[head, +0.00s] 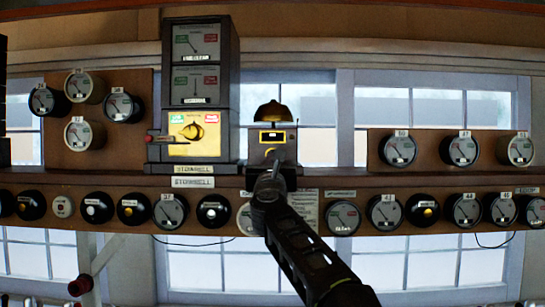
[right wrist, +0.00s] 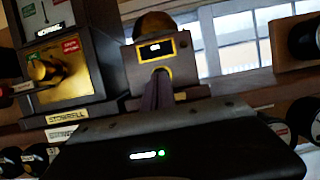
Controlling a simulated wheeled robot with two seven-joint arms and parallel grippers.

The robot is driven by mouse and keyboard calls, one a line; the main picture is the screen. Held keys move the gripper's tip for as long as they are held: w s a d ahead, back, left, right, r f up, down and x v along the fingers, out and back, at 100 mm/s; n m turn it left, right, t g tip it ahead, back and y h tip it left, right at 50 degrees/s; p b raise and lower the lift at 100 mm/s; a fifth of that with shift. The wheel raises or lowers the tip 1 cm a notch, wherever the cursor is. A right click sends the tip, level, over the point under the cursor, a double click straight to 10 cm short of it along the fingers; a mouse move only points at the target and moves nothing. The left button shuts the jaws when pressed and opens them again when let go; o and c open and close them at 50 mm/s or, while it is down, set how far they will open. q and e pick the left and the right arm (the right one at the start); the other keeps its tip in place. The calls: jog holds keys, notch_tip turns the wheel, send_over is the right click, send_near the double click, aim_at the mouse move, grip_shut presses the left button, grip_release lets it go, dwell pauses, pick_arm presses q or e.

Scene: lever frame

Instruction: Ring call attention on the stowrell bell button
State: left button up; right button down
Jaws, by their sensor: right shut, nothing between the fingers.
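A small dark bell unit with a brass dome (head: 272,112) stands on the shelf, right of the tall instrument labelled STOWRELL (head: 200,125). Its front has a yellow-framed display (head: 272,136), which also shows in the right wrist view (right wrist: 157,49). My right gripper (head: 274,167) is shut and empty, in front of the unit's lower face. In the right wrist view its fingers (right wrist: 160,78) point at the unit's front, just below the display. The fingers cover that spot, so I cannot see the button clearly or tell whether they touch it. My left gripper is out of view.
The wooden shelf (head: 335,182) carries round dials and dark knobs along its front edge. Dial panels stand at left and right (head: 455,150). A yellow-faced knob (head: 190,131) is left of the bell unit. A red handle (head: 80,286) is low at left.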

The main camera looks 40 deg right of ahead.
jog(key=shift+w+d, duration=0.1)
dwell(0.4)
dwell(0.9)
jog(key=s+a+b, duration=0.2)
jog(key=s+a, duration=0.1)
jog(key=s, duration=0.1)
jog(key=shift+a+b, duration=0.2)
jog(key=shift+b, duration=0.15)
dwell(0.4)
